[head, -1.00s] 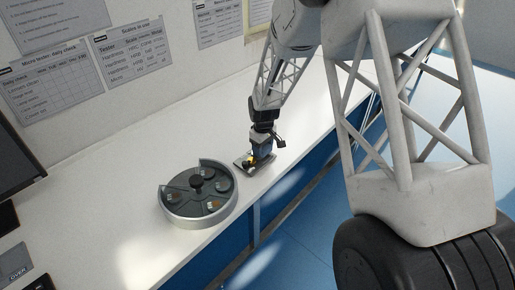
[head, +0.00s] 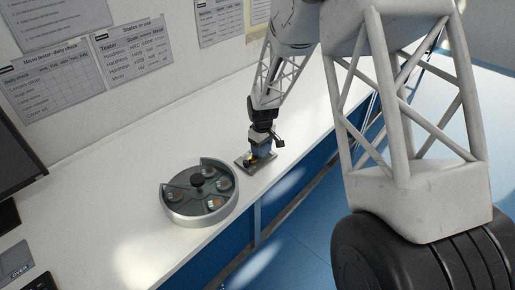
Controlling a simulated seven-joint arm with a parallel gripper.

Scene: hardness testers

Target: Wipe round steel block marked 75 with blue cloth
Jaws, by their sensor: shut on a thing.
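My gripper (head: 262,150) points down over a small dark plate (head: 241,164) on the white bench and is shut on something. A round grey tray (head: 176,217) with a dark centre knob stands left of the gripper. Several small round blocks sit in its compartments, one of them a block on the right side (head: 224,184). Their markings are too small to read, so I cannot tell which is 75.
The white bench (head: 110,190) is clear behind and left of the tray. A dark monitor (head: 15,130) stands at the left edge. Printed sheets (head: 133,45) hang on the wall behind. The bench's front edge runs close to the tray and plate.

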